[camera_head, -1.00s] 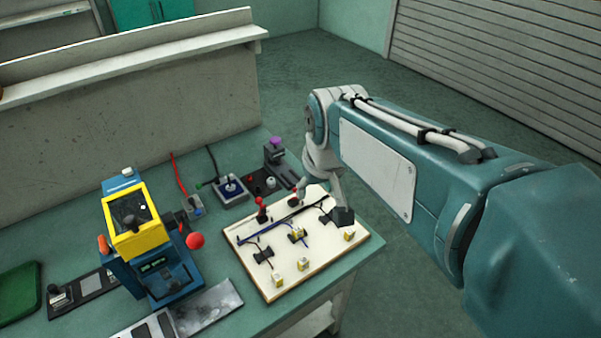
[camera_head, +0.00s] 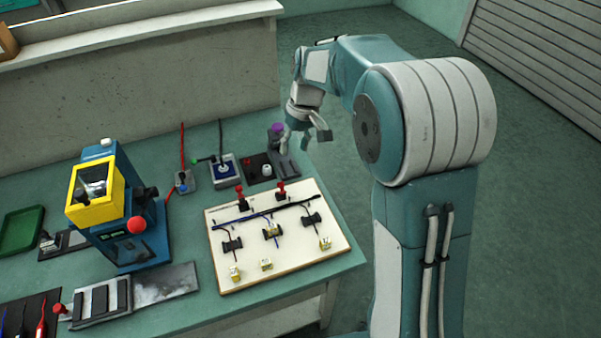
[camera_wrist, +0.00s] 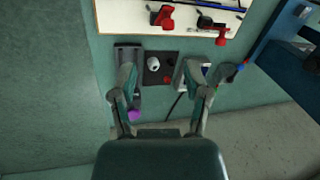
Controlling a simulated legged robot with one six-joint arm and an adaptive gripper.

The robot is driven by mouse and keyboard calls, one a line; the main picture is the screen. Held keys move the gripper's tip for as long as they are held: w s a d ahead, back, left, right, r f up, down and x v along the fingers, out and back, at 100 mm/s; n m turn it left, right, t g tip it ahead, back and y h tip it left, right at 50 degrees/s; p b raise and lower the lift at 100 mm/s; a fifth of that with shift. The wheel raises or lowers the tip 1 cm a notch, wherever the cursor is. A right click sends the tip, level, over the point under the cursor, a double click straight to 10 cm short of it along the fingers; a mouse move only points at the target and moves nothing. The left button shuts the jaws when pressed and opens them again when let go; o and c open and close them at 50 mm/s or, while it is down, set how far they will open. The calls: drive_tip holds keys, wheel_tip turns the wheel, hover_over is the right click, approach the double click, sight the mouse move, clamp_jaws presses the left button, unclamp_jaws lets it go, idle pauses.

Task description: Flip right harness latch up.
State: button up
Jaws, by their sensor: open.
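The cream harness board (camera_head: 290,262) lies near the table's front right edge. Two latches with red handles stand along its back side: the right latch (camera_head: 281,190) and the left latch (camera_head: 242,199). In the wrist view, seen from the other side, the right latch (camera_wrist: 163,17) is at the top, left of the other one. Both red handles appear raised in the head view, but their exact angle is too small to tell. My gripper (camera_head: 304,141) is open and empty, apart from the board, above its back right. Its spread fingers also show in the wrist view (camera_wrist: 161,78).
Behind the board are a purple-knobbed device (camera_head: 277,140), a dark box with a white knob (camera_head: 258,168) and a joystick box (camera_head: 224,171). A blue and yellow machine (camera_head: 120,205) stands left of the board. The floor at right is clear.

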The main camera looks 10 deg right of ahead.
hover_over(280, 187)
drive_tip(key=w, duration=0.2)
drive_tip(key=x, duration=0.2)
drive_tip(key=d+x, duration=0.1)
drive_tip(key=x, duration=0.2)
drive_tip(key=shift+w+f, duration=0.1)
drive_tip(key=shift+f, duration=0.05)
drive_tip(key=f, duration=0.1)
drive_tip(key=d+f, duration=0.1)
drive_tip(key=f, duration=0.3)
drive_tip(key=shift+d, duration=0.4)
drive_tip(key=shift+f, duration=0.25)
drive_tip(key=shift+s+a+f, duration=0.1)
drive_tip(key=shift+a, duration=0.4)
drive_tip(key=shift+s+a+f, duration=0.1)
drive_tip(key=shift+s+a, duration=0.05)
drive_tip(key=shift+a, duration=0.45)
drive_tip(key=shift+c, duration=0.6)
drive_tip(key=shift+d, duration=0.2)
drive_tip(key=c, duration=0.6)
drive_tip(key=shift+d, duration=0.4)
clamp_jaws()
drive_tip(key=shift+a, duration=0.1)
